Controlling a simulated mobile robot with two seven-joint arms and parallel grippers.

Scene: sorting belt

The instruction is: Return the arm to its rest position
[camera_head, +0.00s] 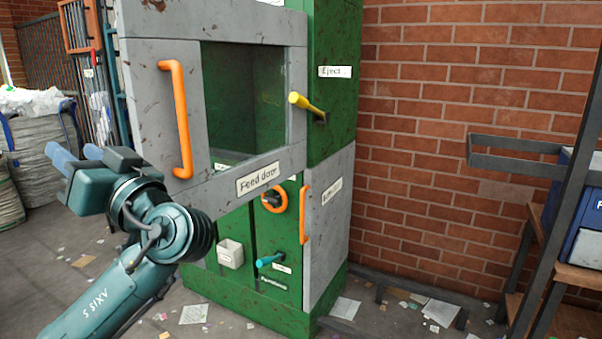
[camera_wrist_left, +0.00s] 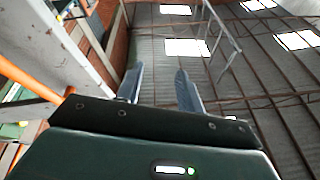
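My left arm (camera_head: 120,285) comes in from the lower left in the head view, bent at the wrist. My left gripper (camera_head: 72,152) is raised and points to the left, in front of and left of the grey feed door (camera_head: 228,193). Its two blue-grey fingers stand apart with nothing between them. In the left wrist view the fingers (camera_wrist_left: 157,85) also show apart and empty, against the roof. The feed door's orange handle (camera_head: 178,120) is to the right of the gripper, not touching it. My right gripper is not in view.
The green machine (camera_head: 332,85) carries a yellow eject lever (camera_head: 305,104), an orange ring (camera_head: 274,200), a teal handle (camera_head: 270,260) and a small white box (camera_head: 230,253). Filled sacks (camera_head: 45,145) stand at left. A rack (camera_head: 545,240) stands at right. Paper scraps litter the floor.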

